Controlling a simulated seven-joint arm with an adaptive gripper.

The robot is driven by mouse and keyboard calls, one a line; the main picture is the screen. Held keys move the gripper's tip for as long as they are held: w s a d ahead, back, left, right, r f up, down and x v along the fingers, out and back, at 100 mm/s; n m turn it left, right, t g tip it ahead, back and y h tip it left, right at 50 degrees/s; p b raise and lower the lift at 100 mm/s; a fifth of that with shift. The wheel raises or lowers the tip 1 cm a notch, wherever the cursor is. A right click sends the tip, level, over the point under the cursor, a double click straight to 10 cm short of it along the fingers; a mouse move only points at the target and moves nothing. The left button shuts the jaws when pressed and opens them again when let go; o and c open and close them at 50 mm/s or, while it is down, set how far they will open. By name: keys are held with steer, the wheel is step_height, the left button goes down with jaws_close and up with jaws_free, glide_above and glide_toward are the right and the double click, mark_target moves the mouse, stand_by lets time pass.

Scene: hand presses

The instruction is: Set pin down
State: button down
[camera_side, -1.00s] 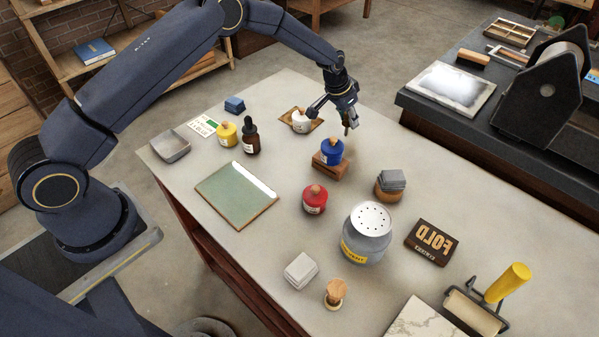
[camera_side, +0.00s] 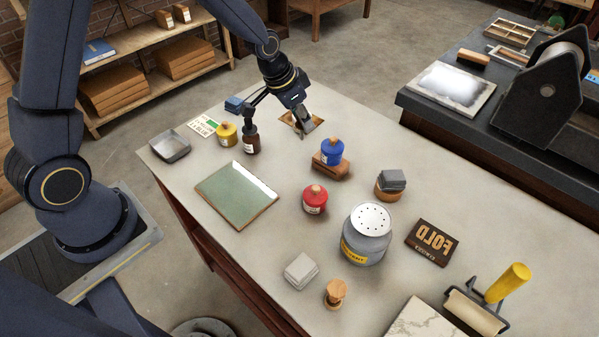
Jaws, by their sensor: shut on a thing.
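My gripper (camera_side: 304,130) is at the far part of the pale table, low over the small square wooden tray (camera_side: 287,119). Its fingers are shut on the pin. Only a small tan bit of the pin (camera_side: 300,134) shows below the fingertips; the rest is hidden. I cannot tell whether the pin touches the tray.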

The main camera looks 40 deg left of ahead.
steer(key=s+a+f, duration=0.3)
steer(key=s+a, duration=0.3)
steer(key=shift+n, duration=0.4)
steer(key=f, duration=0.7)
steer(key=shift+w+a+f, duration=0.1)
steer(key=shift+w, duration=0.2)
steer(key=c, duration=0.8)
jaws_free()
steer(key=shift+f, duration=0.15)
